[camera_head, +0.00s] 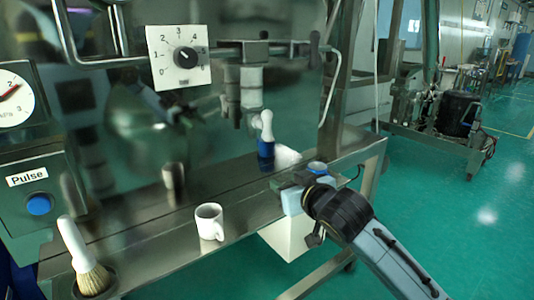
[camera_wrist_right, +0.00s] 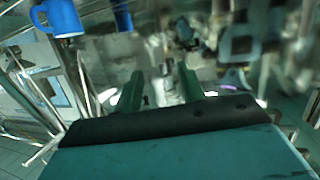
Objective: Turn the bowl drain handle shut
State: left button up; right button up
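Under the steel body in the head view hangs a metal outlet (camera_head: 241,88) with a stubby downward pipe. I cannot tell for certain which part is the bowl drain handle; a thin bent metal rod (camera_head: 331,85) runs down to the right of the outlet. My right gripper (camera_head: 290,186) is over the front edge of the steel shelf, below and right of the outlet and apart from it. In the right wrist view its two fingers (camera_wrist_right: 160,88) stand apart with nothing between them. My left gripper is not in view.
A white mug (camera_head: 209,221) stands on the shelf (camera_head: 170,243). A white-handled item with a blue base (camera_head: 266,146) stands near the outlet. A brush (camera_head: 82,262) stands front left. A dial (camera_head: 185,57) and a Pulse button (camera_head: 39,204) are on the machine.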

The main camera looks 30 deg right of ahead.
aim_at(269, 121)
notch_tip(269, 121, up, 10)
jog(key=w+d+t, duration=0.3)
jog(key=shift+m, duration=0.3)
jog(key=w, duration=0.4)
jog(key=w+d, duration=0.1)
jog(key=w, duration=0.3)
jog(key=w+p, duration=0.1)
jog(key=w, duration=0.3)
jog(key=shift+w+d, duration=0.15)
jog(key=shift+w, duration=0.15)
grip_shut()
